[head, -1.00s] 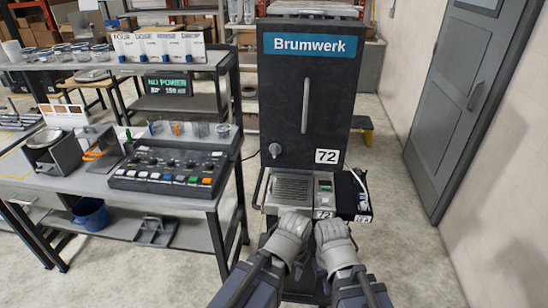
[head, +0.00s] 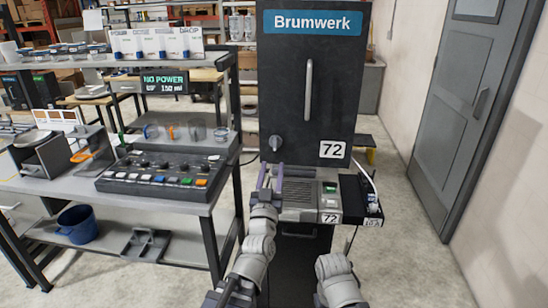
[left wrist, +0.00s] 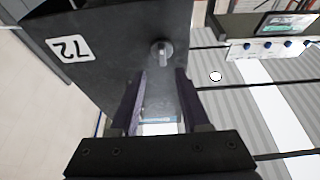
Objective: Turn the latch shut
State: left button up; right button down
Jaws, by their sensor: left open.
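A small grey turning latch (head: 275,142) sits low on the left of the tall black Brumwerk cabinet's front (head: 330,90). It also shows in the left wrist view (left wrist: 161,52) as a round base with a short bar across it. My left gripper (head: 270,178) points up toward the latch from just below. Its two dark purple fingers are apart, with nothing between them. In the left wrist view the latch lies just past the open fingertips (left wrist: 157,78), apart from them. My right arm is low at the bottom, and its fingers do not show.
A ledge with a vent and a green-lit switch (head: 329,188) juts out below the cabinet front, close to my left gripper. A black side box (head: 362,200) with a white cable hangs right of it. A bench with a button panel (head: 165,170) stands left. Floor is clear toward the grey door (head: 475,95).

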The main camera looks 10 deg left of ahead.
aim_at(275, 144)
pick_arm(q)
jog(key=shift+r+p+x, duration=0.2)
jog(key=shift+p+x, duration=1.35)
jog(key=shift+x, duration=2.4)
jog(key=shift+s+a, duration=0.15)
grip_shut()
